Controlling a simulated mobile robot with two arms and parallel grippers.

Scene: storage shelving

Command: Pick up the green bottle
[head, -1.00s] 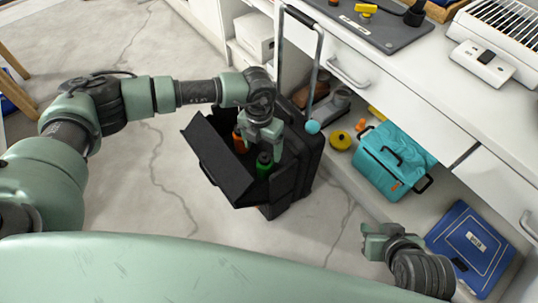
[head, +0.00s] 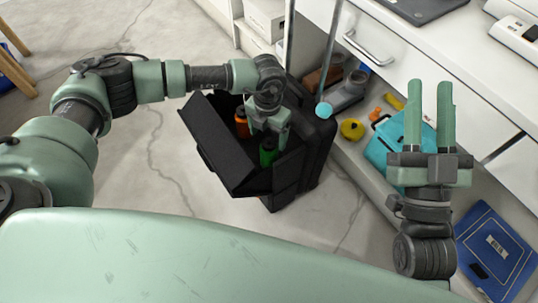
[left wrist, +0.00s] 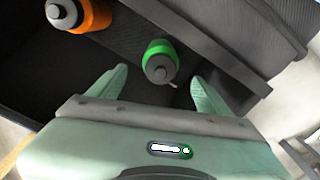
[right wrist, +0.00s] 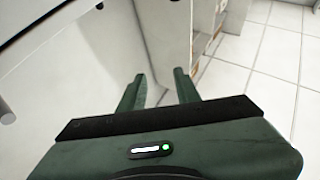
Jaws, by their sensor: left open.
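The green bottle (head: 267,153) stands in the open black case (head: 290,172), with its dark cap up. In the left wrist view the green bottle (left wrist: 160,60) is just beyond and between the fingertips. My left gripper (head: 268,140) is over the case, open, with its fingers pointing down at the bottle; they do not grip it. My right gripper (head: 428,90) is raised in front of the drawers, its two fingers apart and empty. In the right wrist view its fingers (right wrist: 158,85) have nothing between them.
An orange bottle (head: 241,124) stands in the same case, left of the green one. The case's flap (head: 215,145) is tilted open. A teal bag (head: 380,150), a yellow round item (head: 352,129) and a blue case (head: 495,250) lie on the low shelf. White drawers line the right.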

